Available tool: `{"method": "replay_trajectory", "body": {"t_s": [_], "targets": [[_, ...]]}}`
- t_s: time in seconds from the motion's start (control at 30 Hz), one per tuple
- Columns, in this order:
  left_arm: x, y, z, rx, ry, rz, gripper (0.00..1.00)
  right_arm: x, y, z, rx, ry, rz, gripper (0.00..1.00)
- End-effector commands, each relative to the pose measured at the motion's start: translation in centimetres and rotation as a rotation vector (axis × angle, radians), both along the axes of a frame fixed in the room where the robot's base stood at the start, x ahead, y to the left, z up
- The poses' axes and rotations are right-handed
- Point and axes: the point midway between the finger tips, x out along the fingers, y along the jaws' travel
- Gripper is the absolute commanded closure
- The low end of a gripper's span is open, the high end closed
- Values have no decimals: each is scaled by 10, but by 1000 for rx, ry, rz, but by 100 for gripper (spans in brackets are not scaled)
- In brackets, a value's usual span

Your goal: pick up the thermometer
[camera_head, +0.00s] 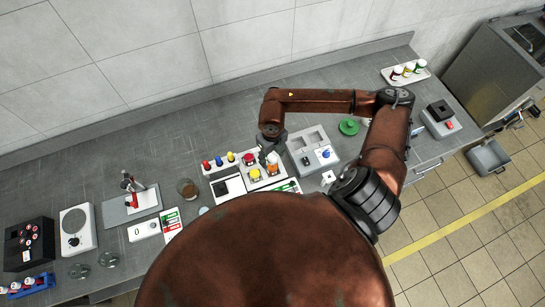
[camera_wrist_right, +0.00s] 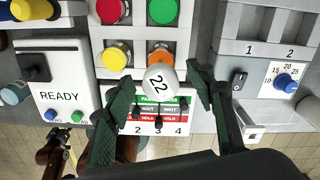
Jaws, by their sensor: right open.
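A white rounded head marked "22" (camera_wrist_right: 160,79), which looks like the thermometer, sits between the fingers of my right gripper (camera_wrist_right: 162,77) in the wrist view. The fingers are open, one on each side, with visible gaps to it. What is below the head is hidden. A small white top (camera_head: 271,158) under the gripper in the head view seems to be the same thing. There my right gripper (camera_head: 268,146) points down over the white unit with coloured vessels. My left gripper does not show.
Red (camera_wrist_right: 109,10), green (camera_wrist_right: 162,11), yellow (camera_wrist_right: 115,56) and orange (camera_wrist_right: 158,53) round pieces crowd close to the fingers. A PASS/WAIT/HOLD panel (camera_wrist_right: 158,116), a READY box (camera_wrist_right: 58,96) and a grey dial unit (camera_head: 314,150) stand around. A green round piece (camera_head: 348,127) lies farther right.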

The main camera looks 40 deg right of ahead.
Motion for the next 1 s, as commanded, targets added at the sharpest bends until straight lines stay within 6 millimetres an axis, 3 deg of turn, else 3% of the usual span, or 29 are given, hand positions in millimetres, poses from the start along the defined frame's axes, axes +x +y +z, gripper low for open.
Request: {"method": "replay_trajectory", "body": {"t_s": [0.3,0.83,1.0], "targets": [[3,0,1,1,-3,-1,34,-1,-1,-8,0,0,-1,50],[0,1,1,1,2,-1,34,-1,-1,-7,0,0,-2,86],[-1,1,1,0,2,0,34,-1,-1,-7,0,0,-2,88]]}}
